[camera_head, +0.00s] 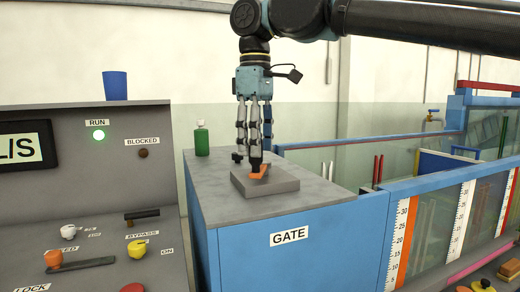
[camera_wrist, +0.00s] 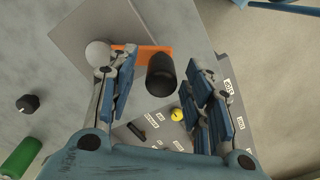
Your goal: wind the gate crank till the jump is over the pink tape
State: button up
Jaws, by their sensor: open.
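The gate crank has an orange arm (camera_head: 258,173) on a grey block (camera_head: 265,186) on top of the blue cabinet labelled GATE (camera_head: 290,238). In the wrist view the orange arm (camera_wrist: 148,55) runs behind a black upright handle (camera_wrist: 161,74). My gripper (camera_head: 253,158) points down over the crank. Its fingers are apart, one on each side of the handle, with gaps showing in the wrist view. I cannot make out the jump.
A green bottle (camera_head: 201,139) stands on the cabinet, left of the crank. The glass flume with upright scales (camera_head: 403,240) is at right.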

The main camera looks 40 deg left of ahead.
jog(key=shift+f, duration=0.95)
grip_shut()
